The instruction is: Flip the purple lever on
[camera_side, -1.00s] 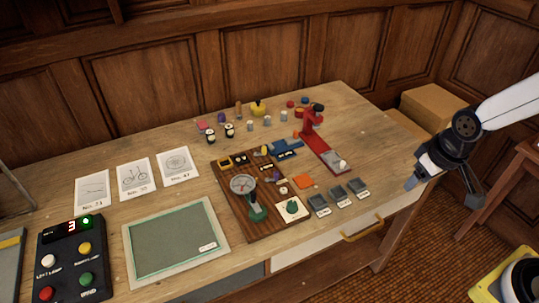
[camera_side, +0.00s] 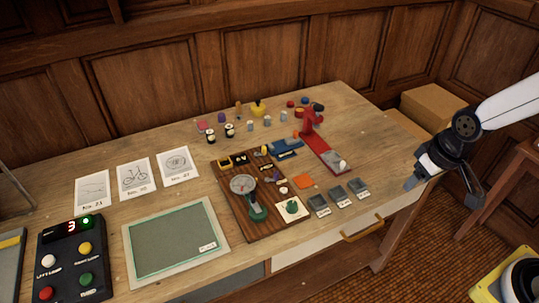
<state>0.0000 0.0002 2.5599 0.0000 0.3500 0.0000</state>
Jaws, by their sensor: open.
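The brown wooden board (camera_side: 229,193) lies in the middle of the table and carries several small fittings. A small purple piece (camera_side: 277,176) shows on its right part, behind the dial. It may be the purple lever, but it is too small to tell its shape or which way it is set. My gripper (camera_side: 408,184) is open and empty, off the table's right front corner. It is well to the right of the board and touches nothing.
A red press-like stand (camera_side: 325,152) and several grey trays (camera_side: 338,193) lie between my gripper and the board. A button box (camera_side: 70,262) and green mat (camera_side: 175,240) are at left.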

